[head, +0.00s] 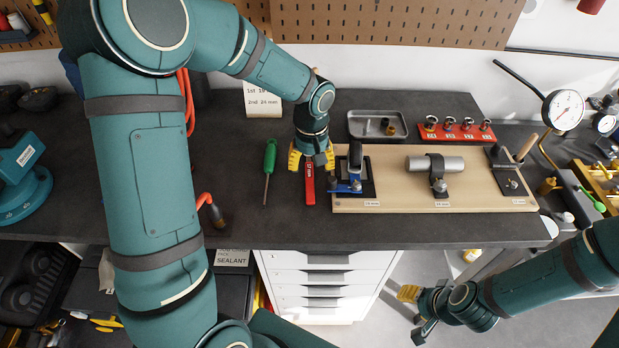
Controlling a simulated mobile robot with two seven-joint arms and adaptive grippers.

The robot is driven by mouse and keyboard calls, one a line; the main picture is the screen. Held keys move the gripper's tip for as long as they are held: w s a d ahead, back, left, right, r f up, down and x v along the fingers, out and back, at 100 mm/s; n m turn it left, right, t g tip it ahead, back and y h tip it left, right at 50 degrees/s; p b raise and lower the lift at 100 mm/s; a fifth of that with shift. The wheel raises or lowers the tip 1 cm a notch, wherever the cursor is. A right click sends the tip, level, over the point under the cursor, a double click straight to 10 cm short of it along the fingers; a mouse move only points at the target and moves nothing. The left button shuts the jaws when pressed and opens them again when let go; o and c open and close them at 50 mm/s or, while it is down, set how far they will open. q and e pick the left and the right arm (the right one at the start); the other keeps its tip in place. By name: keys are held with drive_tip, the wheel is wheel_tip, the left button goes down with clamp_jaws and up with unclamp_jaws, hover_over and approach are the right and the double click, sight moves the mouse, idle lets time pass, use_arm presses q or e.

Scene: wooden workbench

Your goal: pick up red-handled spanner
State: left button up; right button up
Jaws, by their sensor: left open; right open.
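The red-handled spanner (310,190) lies on the dark bench top, just left of the wooden fixture board. Its red handle points toward the front edge and bears a small pale label. Its far end is hidden under my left gripper. My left gripper (312,163) is open, pointing down, with its yellow fingertips on either side of the spanner's line. I cannot tell how high the fingertips are above the bench. My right gripper (413,312) is open and empty, low in front of the bench and away from the spanner.
A green-handled screwdriver (269,165) lies just left of the spanner. The wooden board (400,203) carries a blue clamp (349,185) close on the right, plus a grey cylinder (436,164). A metal tray (366,122) and red socket rack (457,132) stand behind.

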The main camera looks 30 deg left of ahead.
sight(310, 178)
use_arm(q)
drive_tip(key=shift+a+f, duration=0.15)
drive_tip(key=shift+f, duration=2.65)
drive_tip(key=shift+s, duration=0.1)
clamp_jaws()
